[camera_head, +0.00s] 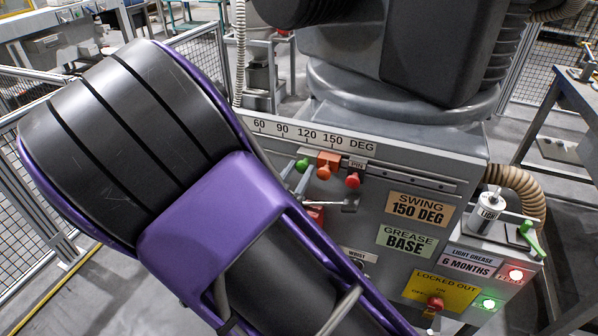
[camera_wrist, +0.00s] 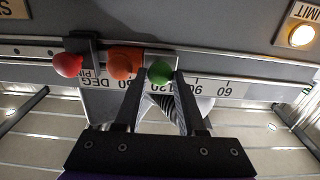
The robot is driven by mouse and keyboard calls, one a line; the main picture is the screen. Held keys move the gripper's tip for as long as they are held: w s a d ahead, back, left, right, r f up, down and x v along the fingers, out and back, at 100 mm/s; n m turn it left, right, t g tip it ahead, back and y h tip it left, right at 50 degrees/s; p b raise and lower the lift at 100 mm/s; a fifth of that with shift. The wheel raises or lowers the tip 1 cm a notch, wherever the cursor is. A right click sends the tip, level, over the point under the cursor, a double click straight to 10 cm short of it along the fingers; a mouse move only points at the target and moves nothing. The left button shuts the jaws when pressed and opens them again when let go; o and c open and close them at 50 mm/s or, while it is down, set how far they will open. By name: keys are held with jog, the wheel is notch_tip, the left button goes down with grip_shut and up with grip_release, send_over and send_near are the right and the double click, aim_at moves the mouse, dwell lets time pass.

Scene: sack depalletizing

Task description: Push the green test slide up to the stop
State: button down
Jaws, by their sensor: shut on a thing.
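The green test slide's round knob (camera_wrist: 161,71) sits on the rail in the wrist view, with one fingertip of my gripper (camera_wrist: 160,78) on each side. My gripper is shut on it. In the head view the green knob (camera_head: 302,165) shows beside the orange stop (camera_head: 328,158) and its orange knob. In the wrist view the orange knob (camera_wrist: 122,63) is just left of my left finger. I cannot tell whether slide and stop touch. The slide stands near the 120 mark, the stop near 150.
A red knob (camera_head: 352,181) on a pin block sits beyond the stop. The panel carries a degree scale (camera_head: 310,136) and a "SWING 150 DEG" label (camera_head: 418,208). A grease can (camera_head: 488,213) stands at the right. A grey robot base (camera_head: 400,95) rises behind.

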jog(key=c, duration=0.5)
grip_release()
jog(key=shift+d, duration=0.1)
